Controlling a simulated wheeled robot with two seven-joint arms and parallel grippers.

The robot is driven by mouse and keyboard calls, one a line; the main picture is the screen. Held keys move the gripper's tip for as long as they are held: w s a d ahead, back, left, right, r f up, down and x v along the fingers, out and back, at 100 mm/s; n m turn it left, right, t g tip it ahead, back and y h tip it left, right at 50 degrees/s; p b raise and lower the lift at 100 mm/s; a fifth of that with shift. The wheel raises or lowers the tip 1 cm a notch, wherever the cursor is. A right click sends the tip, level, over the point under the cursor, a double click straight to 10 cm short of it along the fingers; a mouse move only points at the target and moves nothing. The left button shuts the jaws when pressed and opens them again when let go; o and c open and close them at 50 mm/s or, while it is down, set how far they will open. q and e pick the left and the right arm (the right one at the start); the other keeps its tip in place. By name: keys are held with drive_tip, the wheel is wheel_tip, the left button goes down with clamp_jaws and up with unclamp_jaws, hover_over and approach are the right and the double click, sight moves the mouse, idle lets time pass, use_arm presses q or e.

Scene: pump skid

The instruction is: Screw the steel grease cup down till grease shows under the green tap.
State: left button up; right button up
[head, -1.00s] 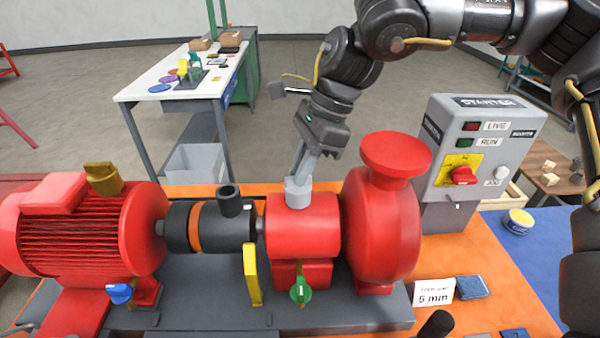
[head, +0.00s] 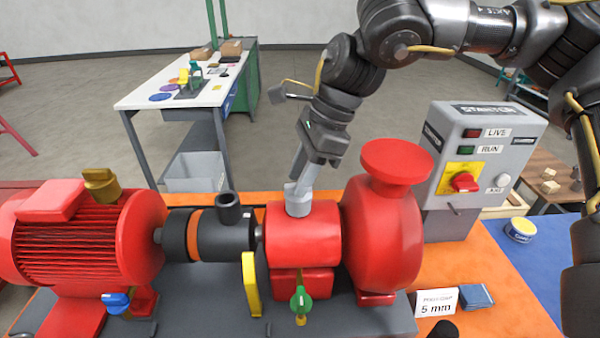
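The steel grease cup (head: 298,201) sits on top of the red bearing housing (head: 303,237), between the dark coupling and the red pump casing. My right gripper (head: 302,184) comes down on it from above, leaning, with its fingers at the cup and seemingly closed around it. The fingers hide part of the cup's top. The green tap (head: 301,299) is on the front of the housing, low down. A small yellow-brown bit (head: 300,319) shows just under the tap; I cannot tell whether it is grease or a fitting. My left gripper is not in view.
The red motor (head: 85,240) stands at the left and the red pump casing (head: 385,235) close right of the cup. A grey starter box (head: 480,150) stands behind right. A card reading "5 mm" (head: 436,302), a blue pad (head: 477,296) and a yellow-banded tin (head: 520,229) lie at the right.

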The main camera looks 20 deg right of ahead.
drive_tip(key=shift+d+r, duration=0.25)
drive_tip(key=shift+r, duration=0.2)
drive_tip(key=v, duration=0.9)
drive_tip(key=shift+r+b, duration=0.3)
drive_tip(key=shift+r, duration=0.1)
drive_tip(key=shift+d, duration=0.1)
idle(0.5)
